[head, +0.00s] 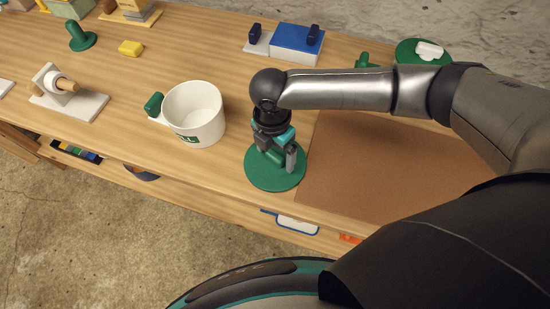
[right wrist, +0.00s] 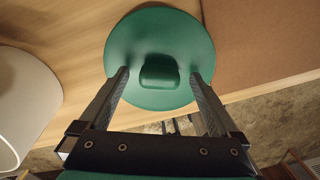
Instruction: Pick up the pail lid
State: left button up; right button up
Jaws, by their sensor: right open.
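The pail lid is a flat green disc (head: 264,183) lying near the table's front edge. In the right wrist view the green lid (right wrist: 158,32) has a green block-shaped handle (right wrist: 158,74) at its middle. My right gripper (head: 279,164) is over the lid, pointing down. In the right wrist view its two fingers (right wrist: 160,74) are open, with the handle showing between them and a gap on each side. I cannot tell how far the fingertips are above the disc. The white pail (head: 193,112) stands upright and open to the left of the lid. My left gripper is not in view.
A brown mat (head: 380,170) lies right of the lid. Another green disc with a white handle (head: 428,50) is at the back right.

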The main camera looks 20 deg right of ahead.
jog(key=shift+c, duration=0.4)
jog(key=c, duration=1.4)
jog(key=shift+o, duration=0.2)
jog(key=shift+r, duration=0.1)
